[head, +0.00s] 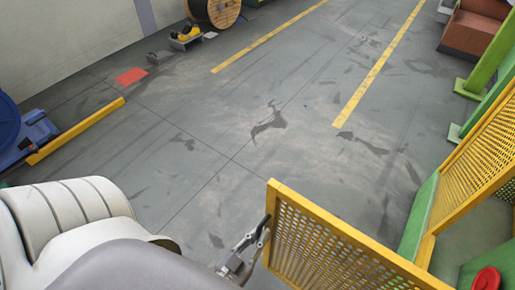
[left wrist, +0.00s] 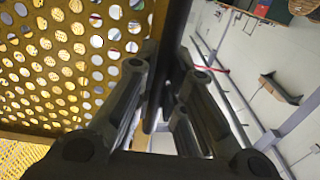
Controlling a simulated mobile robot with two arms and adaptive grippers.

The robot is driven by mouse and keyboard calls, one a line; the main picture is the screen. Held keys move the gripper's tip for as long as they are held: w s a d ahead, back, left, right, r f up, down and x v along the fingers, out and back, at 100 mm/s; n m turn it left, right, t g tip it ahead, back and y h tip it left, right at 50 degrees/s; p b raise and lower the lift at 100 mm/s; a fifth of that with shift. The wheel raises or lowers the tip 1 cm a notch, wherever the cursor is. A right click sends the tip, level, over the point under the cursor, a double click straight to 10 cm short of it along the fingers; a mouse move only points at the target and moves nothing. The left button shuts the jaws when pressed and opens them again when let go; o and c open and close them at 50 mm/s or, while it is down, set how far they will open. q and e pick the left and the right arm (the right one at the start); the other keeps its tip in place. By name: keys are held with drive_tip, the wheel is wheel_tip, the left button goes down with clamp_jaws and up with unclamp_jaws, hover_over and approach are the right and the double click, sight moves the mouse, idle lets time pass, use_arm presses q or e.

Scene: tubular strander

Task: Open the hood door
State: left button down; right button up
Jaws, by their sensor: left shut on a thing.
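The hood door (head: 335,245) is a yellow perforated panel with a yellow frame, at the bottom right of centre in the head view. It stands out at an angle to the other yellow mesh guard. Its holed sheet also fills the left of the left wrist view (left wrist: 62,55). My left gripper (head: 262,228) is at the door's left edge, shut on a dark bar there. In the left wrist view, the dark fingers (left wrist: 165,85) close around this bar beside the mesh. The door's lower part is cut off by the frame. My right gripper is out of view.
Another yellow mesh guard (head: 482,150) with green framing stands at the right. A red button (head: 486,279) is at the bottom right corner. Grey floor (head: 250,130) ahead is clear. A blue machine (head: 15,130) and a yellow floor rail (head: 75,131) are at the left.

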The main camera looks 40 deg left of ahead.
use_arm(q)
drive_tip(key=c, duration=1.5)
unclamp_jaws()
drive_tip(key=s, duration=1.2)
drive_tip(key=shift+f, duration=0.1)
